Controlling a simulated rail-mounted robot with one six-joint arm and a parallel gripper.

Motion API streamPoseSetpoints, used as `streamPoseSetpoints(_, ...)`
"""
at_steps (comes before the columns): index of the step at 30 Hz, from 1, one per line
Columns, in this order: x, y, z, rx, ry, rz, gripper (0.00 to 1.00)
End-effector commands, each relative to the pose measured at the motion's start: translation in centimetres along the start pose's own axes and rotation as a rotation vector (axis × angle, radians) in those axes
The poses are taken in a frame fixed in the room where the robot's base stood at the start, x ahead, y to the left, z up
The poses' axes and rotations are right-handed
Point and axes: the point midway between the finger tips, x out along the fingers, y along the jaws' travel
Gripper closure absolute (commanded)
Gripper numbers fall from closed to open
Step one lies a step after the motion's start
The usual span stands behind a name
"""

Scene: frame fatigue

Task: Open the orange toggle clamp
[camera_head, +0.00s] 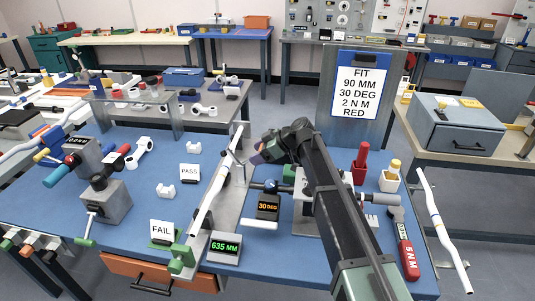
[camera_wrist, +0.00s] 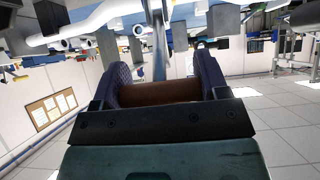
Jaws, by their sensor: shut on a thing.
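My gripper (camera_head: 257,157) is over the back middle of the blue bench in the head view, beside the upper end of a long white bent tube (camera_head: 214,190). In the wrist view, its two dark blue padded fingers (camera_wrist: 162,76) are shut on a brown-orange bar (camera_wrist: 160,92), which looks like the handle of the orange toggle clamp. The bar lies across between the fingers. A grey metal piece (camera_wrist: 158,45) stands behind it. The rest of the clamp cannot be made out in the head view, where my gripper and arm cover that spot.
Displays reading 635 MM (camera_head: 225,247) and 30 DEG (camera_head: 268,206) stand near the tube. A green clamp (camera_head: 181,259) is at the tube's front end. A red-handled tool (camera_head: 407,258) and a red bottle (camera_head: 361,163) are right of my arm. A sign board (camera_head: 358,95) stands behind.

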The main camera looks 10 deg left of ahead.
Motion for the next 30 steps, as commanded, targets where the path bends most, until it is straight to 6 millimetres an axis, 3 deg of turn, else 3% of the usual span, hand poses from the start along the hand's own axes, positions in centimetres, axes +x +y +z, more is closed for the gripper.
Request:
streamPoseSetpoints(18, -0.19, -0.08, 0.61, 0.0, -0.007, -0.001, 0.75)
streamPoseSetpoints(19, -0.19, -0.08, 0.61, 0.0, -0.007, -0.001, 0.27)
streamPoseSetpoints(23, -0.19, -0.04, 0.58, 0.0, -0.006, 0.0, 0.07)
streamPoseSetpoints(30, -0.2, -0.01, 0.52, 0.0, -0.005, 0.0, 0.06)
